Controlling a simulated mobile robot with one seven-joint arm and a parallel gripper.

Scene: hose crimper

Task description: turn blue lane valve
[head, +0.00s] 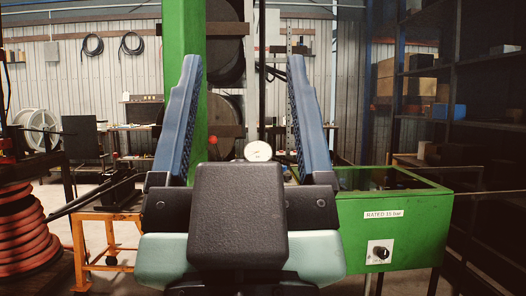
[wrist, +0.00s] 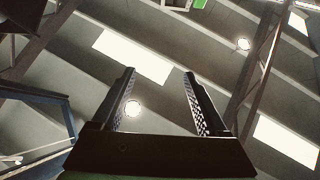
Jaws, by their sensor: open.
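My gripper (head: 243,62) fills the middle of the head view, its two blue-lit fingers pointing up and spread wide apart. It is open with nothing between the fingers. In the wrist view the gripper (wrist: 159,74) is also open and empty, against the ceiling. I cannot make out a blue lane valve in either view. A round white gauge (head: 258,151) shows behind the gripper, low between the fingers. A small red knob (head: 212,140) is left of the gauge. My gripper hides much of what stands behind it.
A green cabinet (head: 415,222) with a "RATED 15 bar" label and a black knob (head: 382,253) stands at the right. A green post (head: 180,85) rises behind the left finger. An orange stand (head: 82,250) and coiled red hose (head: 22,228) are at the left. Dark shelves (head: 460,90) fill the right.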

